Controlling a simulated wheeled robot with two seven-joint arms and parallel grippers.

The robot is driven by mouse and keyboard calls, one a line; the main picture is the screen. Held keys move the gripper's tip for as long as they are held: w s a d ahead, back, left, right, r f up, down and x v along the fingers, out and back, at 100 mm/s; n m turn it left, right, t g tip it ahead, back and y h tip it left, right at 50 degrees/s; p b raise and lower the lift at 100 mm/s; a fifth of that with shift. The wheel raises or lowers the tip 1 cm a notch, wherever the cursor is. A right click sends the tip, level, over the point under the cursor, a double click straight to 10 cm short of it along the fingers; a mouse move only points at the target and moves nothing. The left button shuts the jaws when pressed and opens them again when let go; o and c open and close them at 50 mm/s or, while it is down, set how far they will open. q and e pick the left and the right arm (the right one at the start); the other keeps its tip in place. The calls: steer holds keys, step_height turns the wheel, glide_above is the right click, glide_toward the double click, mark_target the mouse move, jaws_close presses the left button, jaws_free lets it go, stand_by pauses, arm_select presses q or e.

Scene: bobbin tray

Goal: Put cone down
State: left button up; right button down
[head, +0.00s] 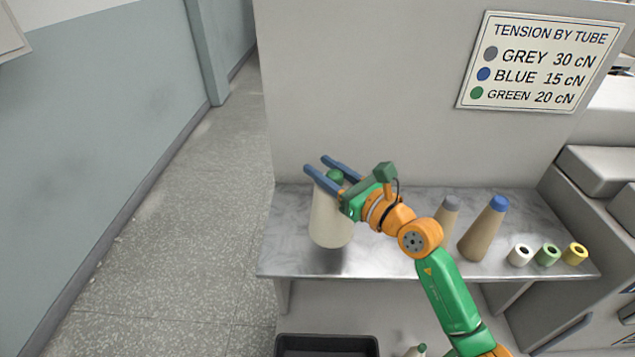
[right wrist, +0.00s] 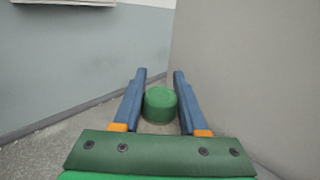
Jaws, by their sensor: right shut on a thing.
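A cream cone with a green tip (head: 329,222) is at the left part of the grey marbled shelf (head: 290,262). It is upright, with its wide end down. In the right wrist view the green tip (right wrist: 160,104) sits between the two fingers (right wrist: 160,72), which hide part of the cone. My left gripper is not in view.
A grey-tipped cone (head: 447,217) and a blue-tipped tan cone (head: 484,232) stand right of my arm. White (head: 519,255), green (head: 547,255) and yellow (head: 575,253) small bobbins line the shelf's right end. A dark bin (head: 327,346) is below. A tension sign (head: 541,62) hangs above.

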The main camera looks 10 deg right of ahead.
steer(key=f, duration=0.1)
steer(key=a+f, duration=0.1)
steer(key=f, duration=0.1)
steer(key=w+f+b, duration=0.1)
steer(key=f, duration=0.1)
steer(key=shift+a+f, duration=0.2)
steer(key=shift+a, duration=0.05)
steer(key=shift+r, duration=0.1)
steer(key=shift+c, duration=2.2)
jaws_free()
steer(key=shift+s, duration=0.1)
steer(key=b+v, duration=0.1)
steer(key=v, duration=1.1)
steer(key=shift+b, duration=0.3)
